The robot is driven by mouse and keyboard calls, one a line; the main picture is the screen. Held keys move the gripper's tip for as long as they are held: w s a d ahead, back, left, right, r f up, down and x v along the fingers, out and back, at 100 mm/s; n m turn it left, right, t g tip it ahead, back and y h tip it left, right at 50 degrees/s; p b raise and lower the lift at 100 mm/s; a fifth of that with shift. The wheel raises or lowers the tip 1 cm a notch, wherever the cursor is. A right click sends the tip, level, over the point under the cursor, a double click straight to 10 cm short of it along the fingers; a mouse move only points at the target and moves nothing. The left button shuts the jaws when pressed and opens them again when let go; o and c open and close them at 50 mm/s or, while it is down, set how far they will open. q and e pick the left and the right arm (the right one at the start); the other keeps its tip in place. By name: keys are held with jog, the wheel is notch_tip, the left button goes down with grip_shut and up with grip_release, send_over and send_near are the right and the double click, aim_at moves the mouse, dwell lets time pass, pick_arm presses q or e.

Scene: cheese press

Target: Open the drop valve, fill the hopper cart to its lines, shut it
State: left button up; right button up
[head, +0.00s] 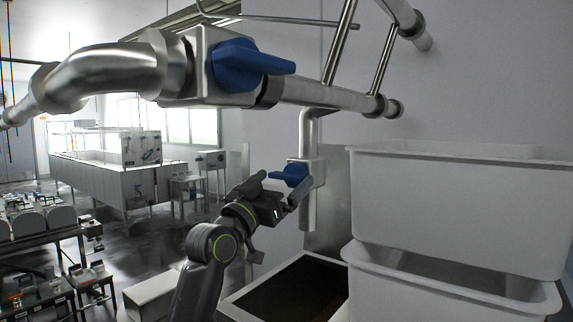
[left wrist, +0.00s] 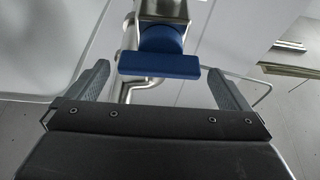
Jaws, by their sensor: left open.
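The drop valve's blue handle (head: 291,174) is on a short metal outlet pipe (head: 309,213) that hangs from the overhead pipe. My left gripper (head: 277,187) is open just in front of and below this handle. In the left wrist view the blue handle (left wrist: 158,66) lies crosswise ahead, between the two spread fingers, with gaps on both sides and no visible contact. A square open bin with a dark inside, apparently the hopper cart (head: 236,299), stands below the outlet; its fill lines cannot be made out. My right gripper is not in view.
White stacked tubs (head: 460,205) stand close at the right. A larger blue valve handle (head: 245,65) is on the thick pipe above. A pale box (head: 150,294) is on the floor left of the bin. Tables and a long vat (head: 100,180) stand farther back at the left.

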pick_arm(q)
jog(key=shift+p+x, duration=0.5)
jog(key=shift+x, duration=0.9)
jog(key=shift+c, duration=0.4)
